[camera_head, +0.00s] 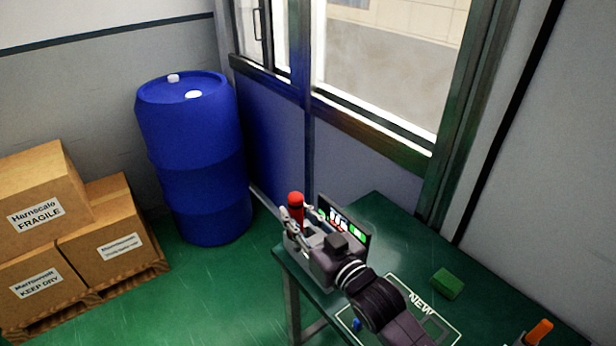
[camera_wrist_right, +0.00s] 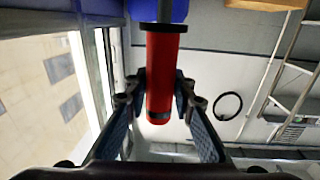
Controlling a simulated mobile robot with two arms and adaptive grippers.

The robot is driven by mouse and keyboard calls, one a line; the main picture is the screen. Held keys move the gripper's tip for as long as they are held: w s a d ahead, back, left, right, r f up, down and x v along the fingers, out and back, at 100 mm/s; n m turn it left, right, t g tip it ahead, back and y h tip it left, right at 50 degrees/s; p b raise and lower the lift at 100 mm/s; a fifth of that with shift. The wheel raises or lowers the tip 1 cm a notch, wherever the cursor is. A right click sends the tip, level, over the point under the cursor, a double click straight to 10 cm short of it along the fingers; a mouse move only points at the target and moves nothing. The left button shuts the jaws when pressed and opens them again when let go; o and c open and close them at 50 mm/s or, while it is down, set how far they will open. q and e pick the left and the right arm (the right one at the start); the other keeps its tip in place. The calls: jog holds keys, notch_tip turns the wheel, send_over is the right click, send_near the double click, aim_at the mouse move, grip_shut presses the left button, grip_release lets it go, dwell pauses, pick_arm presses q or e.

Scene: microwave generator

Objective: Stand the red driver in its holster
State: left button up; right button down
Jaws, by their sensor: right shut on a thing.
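My right gripper (camera_head: 298,217) is at the table's far left corner, shut on the red driver (camera_head: 297,200). The driver stands about upright, with its rounded red handle end up. In the right wrist view the red driver (camera_wrist_right: 160,70) is between the two fingers of the right gripper (camera_wrist_right: 159,92); its black collar and part of a grey shaft show beyond the handle. The driver's lower end is hidden in the head view. A pale grey block shows under the gripper; I cannot tell whether it is the holster. My left gripper is not in view.
A small lit screen (camera_head: 345,222) stands beside the gripper. On the green table (camera_head: 395,232) are a green block (camera_head: 447,284) and, at the lower right, an orange-handled thing (camera_head: 540,330).

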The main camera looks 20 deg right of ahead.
jog(key=w+d+r, duration=0.2)
jog(key=w+d, duration=0.4)
jog(key=w, duration=0.3)
pick_arm(q)
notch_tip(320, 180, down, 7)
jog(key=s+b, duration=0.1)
jog(key=b, duration=0.5)
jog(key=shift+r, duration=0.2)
pick_arm(e)
jog(key=f, duration=0.6)
jog(key=shift+w+a, duration=0.1)
jog(key=shift+a, duration=0.2)
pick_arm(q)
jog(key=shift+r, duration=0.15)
pick_arm(e)
jog(key=shift+f, duration=0.3)
pick_arm(q)
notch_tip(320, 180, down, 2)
jog(key=b, duration=0.2)
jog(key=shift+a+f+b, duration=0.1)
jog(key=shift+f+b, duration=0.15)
jog(key=shift+b, duration=0.1)
pick_arm(e)
notch_tip(320, 180, down, 4)
jog(key=shift+r, duration=0.1)
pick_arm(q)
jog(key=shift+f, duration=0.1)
pick_arm(e)
jog(key=shift+f, duration=0.2)
